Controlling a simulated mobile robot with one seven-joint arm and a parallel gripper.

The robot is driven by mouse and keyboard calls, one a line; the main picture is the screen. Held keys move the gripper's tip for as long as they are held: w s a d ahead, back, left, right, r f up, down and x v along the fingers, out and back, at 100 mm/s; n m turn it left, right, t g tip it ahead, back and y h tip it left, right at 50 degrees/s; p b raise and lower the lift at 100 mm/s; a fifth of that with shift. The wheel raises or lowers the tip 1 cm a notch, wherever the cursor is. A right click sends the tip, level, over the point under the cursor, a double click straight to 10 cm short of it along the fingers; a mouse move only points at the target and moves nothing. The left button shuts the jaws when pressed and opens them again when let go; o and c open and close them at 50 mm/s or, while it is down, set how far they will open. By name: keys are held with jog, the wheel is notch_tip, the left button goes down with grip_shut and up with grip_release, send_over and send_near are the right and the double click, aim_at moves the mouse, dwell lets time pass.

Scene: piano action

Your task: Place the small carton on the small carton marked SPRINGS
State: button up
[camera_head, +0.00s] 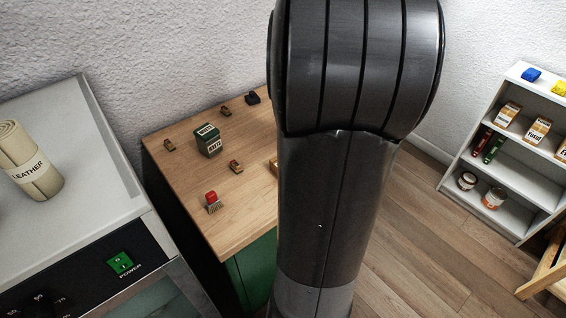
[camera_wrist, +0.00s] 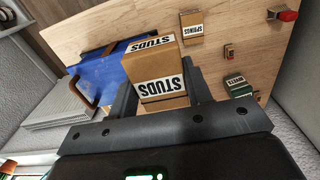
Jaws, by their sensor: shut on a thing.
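My gripper (camera_wrist: 160,92) is shut on a small brown carton (camera_wrist: 150,60) with white STUDS labels, in the wrist view. The carton sits between the two dark fingers, above the wooden tabletop. The small brown carton marked SPRINGS (camera_wrist: 191,30) stands on the tabletop beyond it, apart from the held carton, with its label showing. In the head view my arm covers the gripper and the held carton. A sliver of a brown object (camera_head: 273,166) shows at the arm's left edge; I cannot tell whether it is the SPRINGS carton.
A blue object (camera_wrist: 97,80) lies left of the held carton in the wrist view. A white shelf (camera_head: 510,208) stands at the right.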

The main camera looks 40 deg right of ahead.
jog(key=s+a+f, duration=0.2)
jog(key=s+f, duration=0.4)
jog(key=s, duration=0.1)
jog(key=w+a+f, duration=0.1)
jog(key=w+f, duration=0.1)
jog(key=w, duration=0.1)
jog(key=w+a+f, duration=0.2)
jog(key=w+f, duration=0.1)
jog(key=w+a+f, duration=0.2)
jog(key=w, duration=0.2)
jog(key=shift+f, duration=0.15)
jog(key=shift+a+f, duration=0.1)
jog(key=shift+f, duration=1.95)
jog(key=shift+f, duration=0.15)
jog(key=o, duration=1)
